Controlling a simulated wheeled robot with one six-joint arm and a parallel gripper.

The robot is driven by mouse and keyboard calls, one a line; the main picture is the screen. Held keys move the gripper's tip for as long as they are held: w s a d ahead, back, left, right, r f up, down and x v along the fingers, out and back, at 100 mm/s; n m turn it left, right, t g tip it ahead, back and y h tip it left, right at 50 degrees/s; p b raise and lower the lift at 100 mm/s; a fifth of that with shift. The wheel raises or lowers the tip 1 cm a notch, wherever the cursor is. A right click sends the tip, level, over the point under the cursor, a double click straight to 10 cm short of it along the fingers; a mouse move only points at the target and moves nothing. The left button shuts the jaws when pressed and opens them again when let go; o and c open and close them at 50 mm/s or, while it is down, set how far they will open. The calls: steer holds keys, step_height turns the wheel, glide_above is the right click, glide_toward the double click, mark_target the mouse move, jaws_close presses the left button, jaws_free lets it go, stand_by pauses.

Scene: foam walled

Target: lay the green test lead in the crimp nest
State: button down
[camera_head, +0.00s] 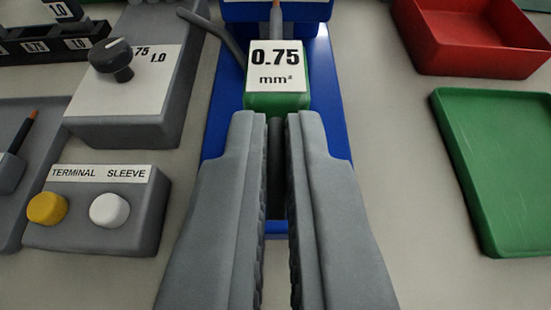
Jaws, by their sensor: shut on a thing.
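The green test lead (275,103) is in front of my gripper, with a green body and a white label reading "0.75 mm²". A grey stem with a copper-coloured tip (276,5) shows beyond the label at the top edge. My gripper (277,122) is shut on the lead; a dark part of it runs back between the fingers. The blue crimp device (335,110) lies beneath and beyond the lead. Its upper part is cut off by the top edge. I cannot make out the nest or whether the tip touches it.
At left are a grey box with a black knob (111,60) and a "TERMINAL SLEEVE" box with a yellow button (47,208) and a white button (109,210). At right are a red tray (480,60) and a green tray (510,170). Pale table shows between them.

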step_height(320, 180, down, 2)
steer(key=shift+w+f, duration=0.1)
steer(key=shift+w, duration=0.05)
steer(key=shift+w+f, duration=0.2)
steer(key=shift+f, duration=0.55)
steer(key=shift+w+f, duration=0.15)
steer(key=shift+f, duration=0.9)
steer(key=shift+s+f, duration=0.1)
steer(key=shift+g, duration=0.6)
steer(key=g, duration=0.4)
steer(key=shift+g, duration=0.9)
steer(key=shift+f, duration=0.1)
